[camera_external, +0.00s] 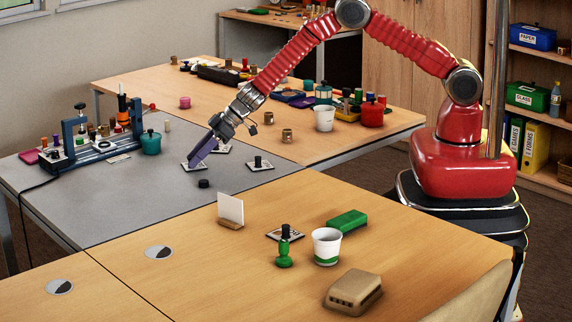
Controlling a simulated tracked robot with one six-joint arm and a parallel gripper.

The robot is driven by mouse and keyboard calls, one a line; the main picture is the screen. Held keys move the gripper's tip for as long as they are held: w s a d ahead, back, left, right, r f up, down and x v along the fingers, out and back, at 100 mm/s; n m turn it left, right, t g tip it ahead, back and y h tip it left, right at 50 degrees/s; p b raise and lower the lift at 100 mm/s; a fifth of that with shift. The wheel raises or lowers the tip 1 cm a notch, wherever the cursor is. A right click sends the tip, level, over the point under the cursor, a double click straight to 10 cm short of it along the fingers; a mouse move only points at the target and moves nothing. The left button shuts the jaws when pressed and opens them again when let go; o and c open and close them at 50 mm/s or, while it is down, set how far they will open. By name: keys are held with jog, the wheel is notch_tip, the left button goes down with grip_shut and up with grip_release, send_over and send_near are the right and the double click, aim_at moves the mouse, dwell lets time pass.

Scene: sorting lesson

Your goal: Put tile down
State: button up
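My gripper (194,162) points down and to the left over the grey table, its purple end at a flat white tile (186,168) with dark marks. I cannot tell whether the fingers are shut on this tile or whether it rests on the table. A second tile (222,150) lies just right of the gripper, partly behind it. A third tile (259,166) with a dark knob lies farther right on the grey surface. Another tile (273,235) lies on the front wooden table, partly behind a green stamp-like piece (284,254).
A small black cylinder (203,184) stands just in front of the gripper. A blue-framed device (100,143) and teal pot (151,143) stand left. White cups (324,118), a red pot (372,113) and a card holder (230,211) stand around. The grey table's front left is clear.

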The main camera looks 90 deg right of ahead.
jog(key=shift+r, duration=0.1)
jog(key=v, duration=1.2)
dwell(0.4)
jog(key=s+d+r+m+h, duration=0.2)
jog(key=s+d+r+h, duration=0.1)
jog(key=s+r, duration=0.65)
jog(key=s+d+r+m+h, duration=0.15)
jog(key=s+d+r, duration=0.25)
jog(key=s+r, duration=0.55)
jog(key=s+a+r+g+y, duration=0.1)
jog(key=s+a, duration=0.2)
jog(key=s, duration=1)
jog(key=s+a+r+g+y, duration=0.1)
jog(key=s+a, duration=0.3)
jog(key=s, duration=0.9)
jog(key=shift+s+a+r+n+g, duration=0.2)
jog(key=shift+r+n+g, duration=0.35)
jog(key=shift+r, duration=0.25)
